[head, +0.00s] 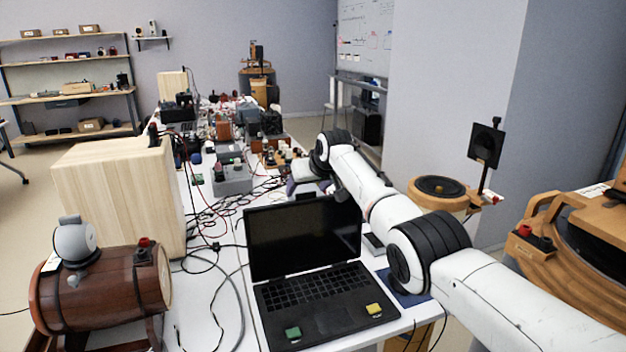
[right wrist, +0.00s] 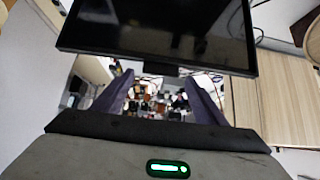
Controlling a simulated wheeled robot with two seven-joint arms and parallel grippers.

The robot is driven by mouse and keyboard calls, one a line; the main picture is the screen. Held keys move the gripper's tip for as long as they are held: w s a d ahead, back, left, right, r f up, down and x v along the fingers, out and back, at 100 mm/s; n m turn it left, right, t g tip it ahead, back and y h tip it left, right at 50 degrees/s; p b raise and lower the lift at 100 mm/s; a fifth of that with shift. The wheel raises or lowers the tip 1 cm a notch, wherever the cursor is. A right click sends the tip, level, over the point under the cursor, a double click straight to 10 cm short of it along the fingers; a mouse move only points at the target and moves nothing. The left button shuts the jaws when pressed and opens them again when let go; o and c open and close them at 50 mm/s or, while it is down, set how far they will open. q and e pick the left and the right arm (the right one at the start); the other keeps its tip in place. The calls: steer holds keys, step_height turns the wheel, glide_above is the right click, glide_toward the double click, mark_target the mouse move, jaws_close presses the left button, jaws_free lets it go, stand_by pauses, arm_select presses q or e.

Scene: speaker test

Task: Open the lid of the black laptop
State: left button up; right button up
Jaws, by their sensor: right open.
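The black laptop (head: 318,300) sits on the white table with its lid (head: 303,238) raised, the dark screen facing me and the keyboard showing. A green block and a yellow block rest on its front corners. My right gripper (head: 308,187) is beyond the lid's top edge, partly hidden by it. In the right wrist view my right gripper (right wrist: 155,103) has its two purple fingers spread, with nothing visible between them. A dark framed panel (right wrist: 155,30) fills the top there; I cannot tell if it is the laptop's lid. My left gripper is out of view.
A small wooden barrel (head: 105,288) and a pale wooden box (head: 118,195) stand at the left. Cables (head: 215,250) lie beside the laptop. Electronics crowd the table behind. Wooden speaker parts (head: 575,240) stand at the right, past my arm.

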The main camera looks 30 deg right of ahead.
steer(key=b+v, duration=0.1)
steer(key=v, duration=0.9)
stand_by(0.4)
steer(key=s+a+f+n+g, duration=0.1)
steer(key=s+a+f, duration=0.3)
steer(key=s+f, duration=0.8)
steer(key=s+a+f+n+g, duration=0.15)
steer(key=s+a+f, duration=0.4)
steer(key=f, duration=0.95)
steer(key=s+a+f+g+y, duration=0.1)
steer(key=s+a+f, duration=0.15)
steer(key=s, duration=1.25)
steer(key=s+a+f+g, duration=0.1)
steer(key=s+f+g, duration=0.15)
steer(key=s, duration=1.35)
steer(key=w+a+f+t+y, duration=0.1)
steer(key=w+a+f+t, duration=0.1)
steer(key=f, duration=0.4)
steer(key=w+a+f+t+y, duration=0.1)
steer(key=w+a+f+t, duration=0.1)
steer(key=f, duration=0.5)
steer(key=shift+a+n+t, duration=0.45)
steer(key=shift+a+t, duration=0.35)
steer(key=shift+d+r, duration=0.1)
